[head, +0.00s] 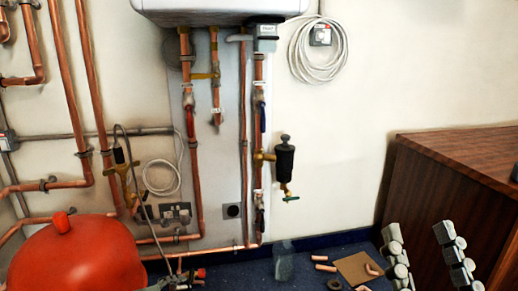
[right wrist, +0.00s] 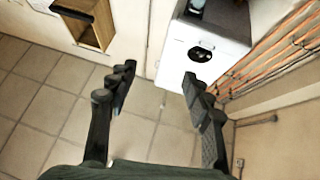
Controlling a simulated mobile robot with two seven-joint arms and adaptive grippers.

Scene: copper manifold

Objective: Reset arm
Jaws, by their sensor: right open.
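My right gripper (head: 418,238) shows at the bottom right of the head view, with its two segmented grey fingers pointing up and wide apart. It is open and nothing is between the fingers. My left gripper is not in view.
Copper pipes (head: 196,170) run down the wall below a white boiler (head: 220,8). A red vessel (head: 78,258) stands at the lower left. A brown wooden cabinet (head: 450,190) is at the right. A white appliance (right wrist: 202,48) shows in the wrist view.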

